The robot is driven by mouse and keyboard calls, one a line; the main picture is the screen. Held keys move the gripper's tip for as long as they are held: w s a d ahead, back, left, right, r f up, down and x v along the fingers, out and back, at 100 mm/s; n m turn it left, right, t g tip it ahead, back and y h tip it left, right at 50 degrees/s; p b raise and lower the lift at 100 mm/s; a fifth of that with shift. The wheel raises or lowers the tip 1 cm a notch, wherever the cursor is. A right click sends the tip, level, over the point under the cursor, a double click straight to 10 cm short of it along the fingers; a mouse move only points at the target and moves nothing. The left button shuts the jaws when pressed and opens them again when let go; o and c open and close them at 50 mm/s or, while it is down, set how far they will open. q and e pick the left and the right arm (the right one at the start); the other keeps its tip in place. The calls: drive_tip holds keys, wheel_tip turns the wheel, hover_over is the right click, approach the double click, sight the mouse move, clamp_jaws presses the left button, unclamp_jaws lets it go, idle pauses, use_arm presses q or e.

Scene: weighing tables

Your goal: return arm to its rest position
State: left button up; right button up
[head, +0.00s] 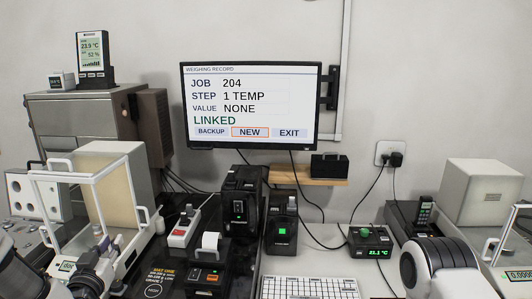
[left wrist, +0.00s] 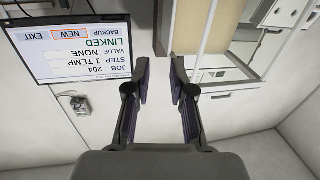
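My left gripper (head: 104,243) is at the lower left of the head view, in front of the clear-walled weighing balance (head: 86,160). In the left wrist view the two dark fingers of my left gripper (left wrist: 158,72) stand apart with nothing between them, so it is open and empty. My right gripper is not visible; only a white and black part of my right arm shows at the lower right of the head view.
A wall monitor (head: 250,104) reads JOB 204, STEP 1 TEMP, VALUE NONE, LINKED; it also shows upside down in the left wrist view (left wrist: 75,50). A small printer (head: 209,262), white keyboard (head: 309,287) and green display reading 21.1 °C (head: 371,242) stand on the table.

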use_arm(q)
drive_tip(key=s+d+f+m+g+h+b, duration=0.1)
drive_tip(key=s+d+f+g, duration=0.2)
drive_tip(key=f, duration=0.6)
drive_tip(key=s+d+f+m+g+h+b, duration=0.1)
drive_tip(key=s+d+f+g, duration=0.3)
drive_tip(key=f, duration=0.6)
drive_tip(key=s+d+f+m+h+b, duration=0.1)
drive_tip(key=s+d+f, duration=0.1)
drive_tip(key=s+f, duration=0.5)
drive_tip(key=s+d+f+g, duration=0.1)
drive_tip(key=s+f+g, duration=0.2)
drive_tip(key=s, duration=0.4)
drive_tip(key=s+d+f+n+g, duration=0.1)
drive_tip(key=s+f+g, duration=0.3)
drive_tip(key=s, duration=0.4)
drive_tip(key=s+f+g+b, duration=0.1)
drive_tip(key=s+f+g, duration=0.3)
drive_tip(key=s, duration=0.4)
drive_tip(key=shift+s+d+f+n+y, duration=0.3)
drive_tip(key=shift+d+f+n, duration=0.1)
drive_tip(key=shift+f, duration=0.45)
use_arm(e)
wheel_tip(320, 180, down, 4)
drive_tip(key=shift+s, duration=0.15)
use_arm(q)
drive_tip(key=shift+w, duration=0.1)
